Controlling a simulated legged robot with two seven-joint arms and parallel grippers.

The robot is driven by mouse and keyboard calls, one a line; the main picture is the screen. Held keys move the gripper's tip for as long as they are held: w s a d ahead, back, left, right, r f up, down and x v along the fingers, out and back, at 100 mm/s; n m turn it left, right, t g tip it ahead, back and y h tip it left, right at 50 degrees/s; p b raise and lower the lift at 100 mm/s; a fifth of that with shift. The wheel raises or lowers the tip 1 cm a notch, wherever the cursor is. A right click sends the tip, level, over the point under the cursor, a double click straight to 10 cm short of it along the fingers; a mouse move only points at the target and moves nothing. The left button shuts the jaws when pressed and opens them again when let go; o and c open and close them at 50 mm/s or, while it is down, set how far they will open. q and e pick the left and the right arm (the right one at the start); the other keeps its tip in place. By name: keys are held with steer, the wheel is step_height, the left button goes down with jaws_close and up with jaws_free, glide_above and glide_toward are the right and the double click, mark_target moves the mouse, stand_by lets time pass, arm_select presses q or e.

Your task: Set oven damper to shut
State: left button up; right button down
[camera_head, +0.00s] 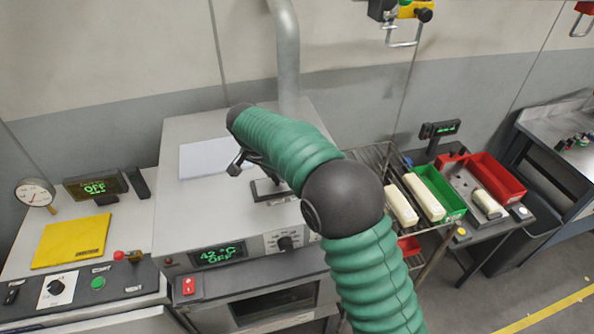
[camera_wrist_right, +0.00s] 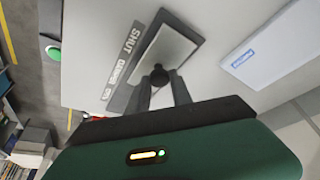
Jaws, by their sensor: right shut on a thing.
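The oven (camera_head: 190,225) is a grey box with a flat top, and its damper plate (camera_head: 268,190) is partly hidden behind my right arm. The wrist view shows the silver damper slot plate (camera_wrist_right: 178,48) in a dark frame, with a black damper knob (camera_wrist_right: 157,74) on it. A label strip (camera_wrist_right: 125,65) beside it reads SHUT at one end and DAMPER in the middle; the other end is too small to read. My right gripper (camera_wrist_right: 160,82) is shut on the knob, one finger on each side. My left gripper is out of view.
A white sheet (camera_head: 212,158) lies on the oven top. A vertical pipe (camera_head: 287,55) rises behind it. The oven display (camera_head: 217,254) reads 42 °C OFF. A rack (camera_head: 375,160), green bin (camera_head: 436,192) and red bin (camera_head: 498,176) stand to the right.

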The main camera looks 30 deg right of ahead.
steer(key=shift+w+a+r, duration=0.2)
steer(key=shift+a, duration=0.2)
steer(key=shift+d, duration=0.25)
steer(key=c, duration=1.5)
jaws_free()
steer(key=shift+o, duration=1.3)
steer(key=shift+a, duration=0.1)
steer(key=shift+o, duration=0.5)
steer(key=shift+a, duration=0.5)
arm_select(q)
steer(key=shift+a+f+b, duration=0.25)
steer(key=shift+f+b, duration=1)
arm_select(e)
steer(key=v, duration=1.6)
steer(key=shift+s+a+r, duration=0.15)
steer(key=shift+a+r, duration=0.15)
steer(key=shift+a, duration=0.05)
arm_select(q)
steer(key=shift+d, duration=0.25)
arm_select(e)
steer(key=shift+d, duration=0.3)
